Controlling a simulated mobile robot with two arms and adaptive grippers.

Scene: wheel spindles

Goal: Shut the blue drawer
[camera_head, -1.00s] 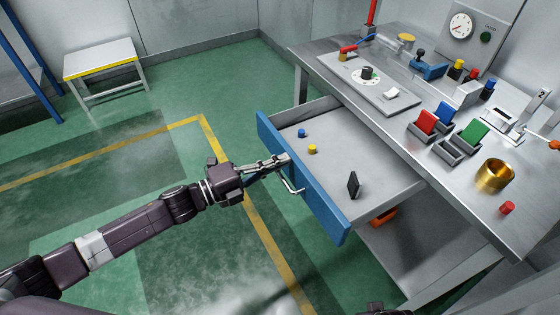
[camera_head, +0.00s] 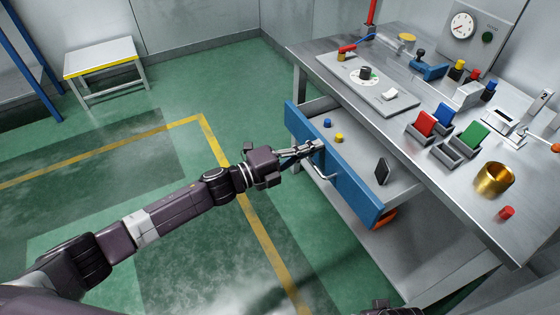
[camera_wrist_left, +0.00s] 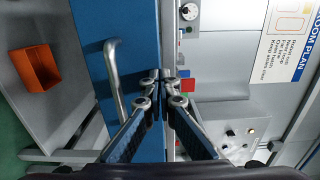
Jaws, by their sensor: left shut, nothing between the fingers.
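The blue drawer (camera_head: 352,182) under the workbench stands partly open. Its blue front with a curved metal handle (camera_head: 322,172) also shows in the left wrist view (camera_wrist_left: 136,35). My left gripper (camera_head: 319,145) is shut and empty. Its fingertips are at the drawer front, beside the handle, and appear to touch the front; they also show in the left wrist view (camera_wrist_left: 165,82). Inside the drawer are a small blue piece (camera_head: 327,123), a small yellow piece (camera_head: 339,138) and an upright black block (camera_head: 382,171). A dark part at the bottom edge may be my right gripper; its fingers are hidden.
The workbench top (camera_head: 425,190) carries red, blue and green blocks, a brass ring (camera_head: 495,178) and a dial box (camera_head: 475,35). An orange bin (camera_wrist_left: 36,68) sits on the shelf below. A white stool (camera_head: 102,60) stands far left. The floor before the drawer is clear.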

